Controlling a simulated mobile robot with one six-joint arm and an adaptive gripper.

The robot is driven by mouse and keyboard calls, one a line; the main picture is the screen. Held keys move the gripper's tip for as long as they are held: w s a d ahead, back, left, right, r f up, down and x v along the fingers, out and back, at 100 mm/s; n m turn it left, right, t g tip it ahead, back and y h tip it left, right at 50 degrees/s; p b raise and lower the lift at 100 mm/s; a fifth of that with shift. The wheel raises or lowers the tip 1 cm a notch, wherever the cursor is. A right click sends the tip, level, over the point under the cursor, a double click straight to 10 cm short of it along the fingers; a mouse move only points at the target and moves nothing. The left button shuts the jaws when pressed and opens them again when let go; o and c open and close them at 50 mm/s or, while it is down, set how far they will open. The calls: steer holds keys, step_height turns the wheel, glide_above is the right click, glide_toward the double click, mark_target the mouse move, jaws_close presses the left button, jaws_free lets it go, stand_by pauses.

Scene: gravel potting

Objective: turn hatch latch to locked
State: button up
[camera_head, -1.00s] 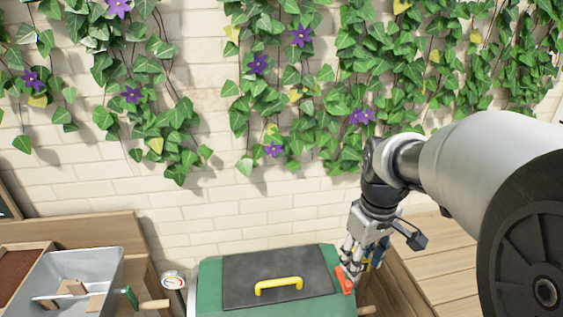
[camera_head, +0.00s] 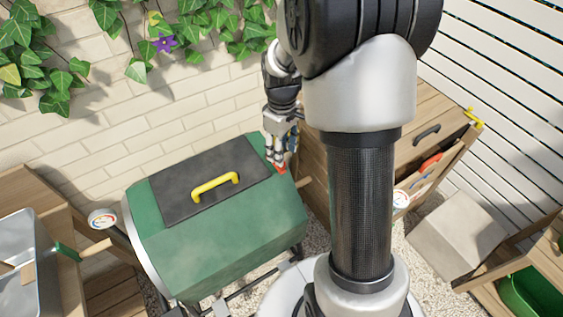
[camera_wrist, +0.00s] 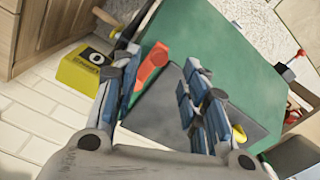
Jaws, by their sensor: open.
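The green drum (camera_head: 220,235) has a dark hatch (camera_head: 175,195) on top with a yellow handle (camera_head: 216,185). The red-orange latch (camera_head: 281,170) is at the hatch's right end, partly hidden by my gripper (camera_head: 276,158). In the wrist view the latch (camera_wrist: 152,62) shows as a slanted bar between my gripper's two fingers (camera_wrist: 162,74). The fingers are apart, and the latch lies nearer the left finger. I cannot tell whether either finger touches it. The dark hatch and part of the yellow handle (camera_wrist: 239,135) show behind the right finger.
A wooden cabinet (camera_head: 418,118) with a dark handle stands right of the drum. A dial gauge (camera_head: 103,218) and a metal basin (camera_head: 25,265) are on the left. A brick wall (camera_head: 175,125) is behind. A yellow box (camera_wrist: 84,67) shows in the wrist view.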

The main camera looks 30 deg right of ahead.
step_height(320, 180, down, 5)
steer(key=shift+f+b, duration=0.1)
steer(key=shift+b, duration=0.45)
steer(key=shift+c, duration=0.5)
jaws_close()
steer(key=shift+w, duration=0.1)
